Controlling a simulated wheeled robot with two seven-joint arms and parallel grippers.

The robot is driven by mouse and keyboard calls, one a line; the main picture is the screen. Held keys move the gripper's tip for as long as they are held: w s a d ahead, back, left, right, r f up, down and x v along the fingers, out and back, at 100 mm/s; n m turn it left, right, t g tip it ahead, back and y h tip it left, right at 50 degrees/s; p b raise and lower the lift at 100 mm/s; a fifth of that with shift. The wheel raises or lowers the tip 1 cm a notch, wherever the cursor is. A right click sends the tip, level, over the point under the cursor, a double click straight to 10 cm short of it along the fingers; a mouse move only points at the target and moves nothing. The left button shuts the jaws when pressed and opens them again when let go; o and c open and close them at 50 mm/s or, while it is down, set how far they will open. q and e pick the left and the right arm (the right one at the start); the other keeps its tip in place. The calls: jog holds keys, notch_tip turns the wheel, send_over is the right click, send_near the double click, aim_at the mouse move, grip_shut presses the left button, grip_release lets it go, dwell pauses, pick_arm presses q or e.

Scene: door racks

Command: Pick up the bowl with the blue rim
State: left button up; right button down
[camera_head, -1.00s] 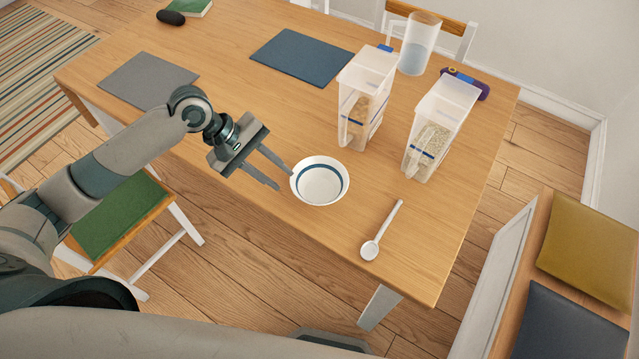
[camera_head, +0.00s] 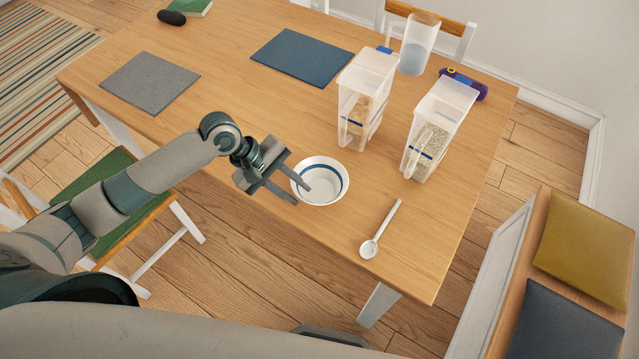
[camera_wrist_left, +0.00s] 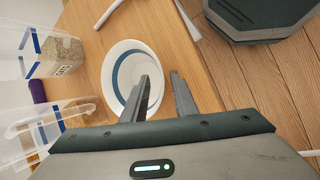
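The white bowl with a blue band (camera_head: 326,188) stands upright on the wooden table near its front edge. It also shows in the left wrist view (camera_wrist_left: 121,62). My left gripper (camera_head: 302,194) is open at the bowl's left side, with one finger reaching over the rim and the other outside it. In the left wrist view the gripper's two fingers (camera_wrist_left: 160,84) are apart, with the near rim of the bowl by them. Nothing is between the fingertips that I can tell is gripped. My right gripper is not in view.
A white spoon (camera_head: 381,230) lies right of the bowl. Two clear cereal containers (camera_head: 365,98) (camera_head: 438,128) stand behind it, with a pitcher (camera_head: 416,45) farther back. A blue mat (camera_head: 301,56) and grey mat (camera_head: 148,82) lie flat. A green-seated chair (camera_head: 110,205) stands at left.

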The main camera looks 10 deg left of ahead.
aim_at(320, 186)
pick_arm(q)
jog(key=shift+x, duration=1.35)
jog(key=shift+r, duration=0.1)
jog(key=shift+c, duration=0.2)
grip_shut()
